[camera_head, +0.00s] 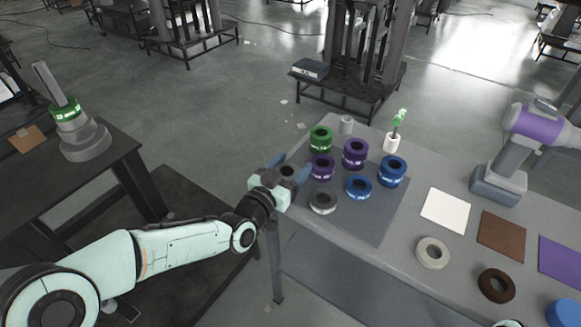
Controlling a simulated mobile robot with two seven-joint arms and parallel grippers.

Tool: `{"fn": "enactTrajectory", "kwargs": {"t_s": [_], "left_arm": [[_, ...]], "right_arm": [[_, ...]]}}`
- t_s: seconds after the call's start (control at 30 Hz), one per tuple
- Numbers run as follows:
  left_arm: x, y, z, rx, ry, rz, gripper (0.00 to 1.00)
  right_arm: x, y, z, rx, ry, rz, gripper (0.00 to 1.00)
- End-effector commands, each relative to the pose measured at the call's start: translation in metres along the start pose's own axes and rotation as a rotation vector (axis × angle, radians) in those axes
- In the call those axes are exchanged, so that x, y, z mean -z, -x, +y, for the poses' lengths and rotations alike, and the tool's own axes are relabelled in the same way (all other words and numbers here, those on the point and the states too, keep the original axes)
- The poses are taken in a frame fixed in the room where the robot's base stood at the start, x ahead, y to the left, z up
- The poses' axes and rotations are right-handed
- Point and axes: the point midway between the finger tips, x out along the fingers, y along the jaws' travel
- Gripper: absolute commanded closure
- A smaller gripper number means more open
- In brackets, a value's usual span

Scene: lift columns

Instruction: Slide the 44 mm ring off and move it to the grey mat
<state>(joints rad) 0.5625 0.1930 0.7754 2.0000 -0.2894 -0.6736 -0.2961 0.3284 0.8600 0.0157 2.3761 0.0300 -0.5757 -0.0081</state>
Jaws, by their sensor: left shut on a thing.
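My left gripper (290,168) is shut on a dark ring (287,171), mostly hidden between the blue fingertips. It is at the left edge of the grey table, beside the grey mat (375,220). Some carry white markings too small to read. At the left, another green ring (66,112) sits around a post on a grey stepped base (84,139).
White (445,210), brown (501,236) and purple (560,258) squares lie on the table's right. A pale ring (433,253) and a brown ring (496,285) lie in front.

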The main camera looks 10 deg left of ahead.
Motion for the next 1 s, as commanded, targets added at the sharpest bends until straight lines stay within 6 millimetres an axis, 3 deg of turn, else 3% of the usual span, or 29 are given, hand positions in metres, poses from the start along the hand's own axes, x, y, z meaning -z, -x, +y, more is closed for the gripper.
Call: {"fn": "enactTrajectory", "kwargs": {"t_s": [0.27, 0.3, 0.37, 0.4, 0.77, 1.0], "left_arm": [[0.001, -0.001, 0.000, 0.000, -0.001, 0.003, 0.75], [0.001, -0.001, 0.000, 0.000, -0.001, 0.003, 0.28], [0.001, -0.001, 0.000, 0.000, -0.001, 0.003, 0.09], [0.001, -0.001, 0.000, 0.000, -0.001, 0.003, 0.05], [0.000, 0.005, -0.001, 0.002, -0.003, -0.001, 0.05], [0.003, 0.048, -0.001, 0.002, -0.007, -0.002, 0.05]], "right_arm": [[0.000, -0.001, 0.001, -0.002, -0.002, -0.001, 0.57], [0.000, -0.001, 0.001, -0.002, -0.002, -0.001, 0.57], [0.000, -0.001, 0.001, -0.002, -0.002, -0.001, 0.57], [0.000, -0.001, 0.001, -0.002, -0.002, -0.002, 0.57], [0.002, 0.002, -0.001, 0.002, 0.000, 0.005, 0.57], [0.013, 0.018, -0.015, 0.025, 0.014, 0.043, 0.57]]}}
